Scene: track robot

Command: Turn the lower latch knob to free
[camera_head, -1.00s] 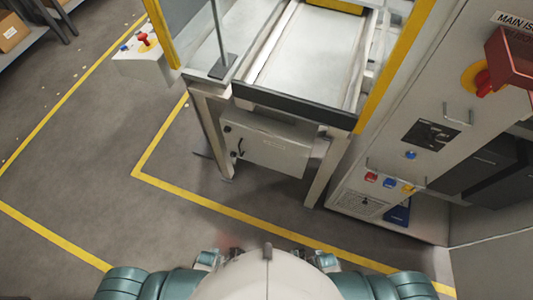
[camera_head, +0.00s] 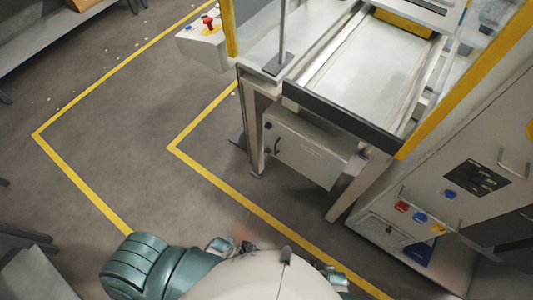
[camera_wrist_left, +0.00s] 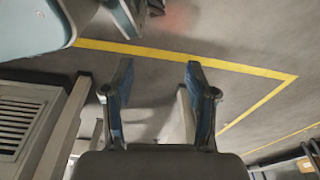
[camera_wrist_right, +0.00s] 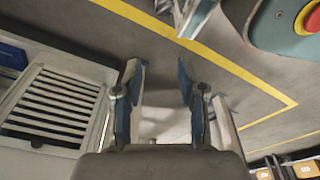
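A grey enclosure box (camera_head: 310,152) hangs under the machine in the head view, its door facing me. At its left edge are two small dark round knobs, the upper knob (camera_head: 268,125) and the lower knob (camera_head: 267,151), with a dark handle (camera_head: 278,146) beside them. The knobs are too small to read their turn. My left gripper (camera_wrist_left: 159,65) is open and empty in its wrist view. My right gripper (camera_wrist_right: 159,63) is open and empty in its wrist view. Both grippers are well away from the box.
Machine legs (camera_head: 358,185) stand beside the box. A cabinet (camera_head: 455,185) with buttons and a blue pocket is at the right. A control box with a red knob (camera_head: 207,22) stands at upper left. Yellow floor lines (camera_head: 250,210) cross open grey floor left and in front.

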